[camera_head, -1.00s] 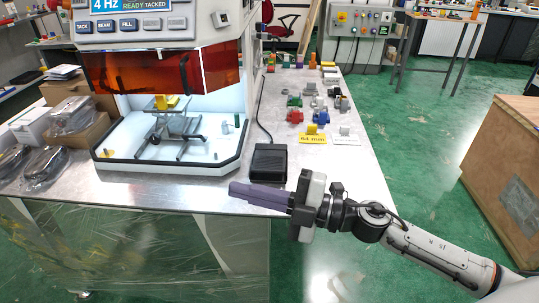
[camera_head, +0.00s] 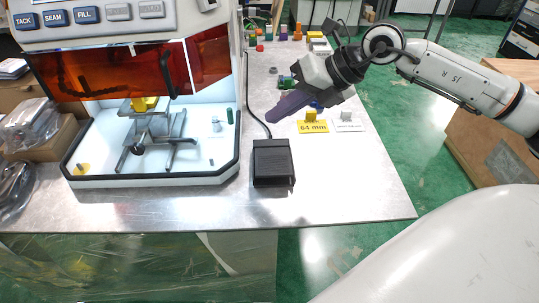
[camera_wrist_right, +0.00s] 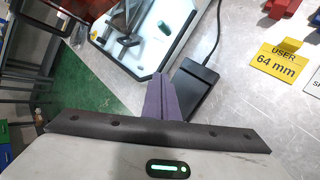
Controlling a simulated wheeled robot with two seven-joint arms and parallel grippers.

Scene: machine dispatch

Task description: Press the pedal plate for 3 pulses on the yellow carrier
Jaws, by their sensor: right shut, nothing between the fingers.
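The black pedal plate (camera_head: 272,163) lies flat on the metal table, right of the machine, with its cable running back. It also shows in the wrist view (camera_wrist_right: 196,92). A yellow carrier (camera_head: 146,104) sits on the lift stand (camera_head: 150,130) inside the machine's white chamber. My right gripper (camera_head: 272,118) is shut and empty, its purple fingers above the table just behind the pedal in the head view. In the wrist view its fingertips (camera_wrist_right: 160,76) show just left of the pedal, and I see no clear contact. My left gripper is out of view.
The machine's orange shield (camera_head: 110,70) hangs over the chamber. A yellow "64 mm" card (camera_head: 313,127) with a yellow block (camera_head: 311,115) lies right of the pedal, beside a white card (camera_head: 349,126). Bagged items (camera_head: 35,122) are at the left. The table front by the pedal is clear.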

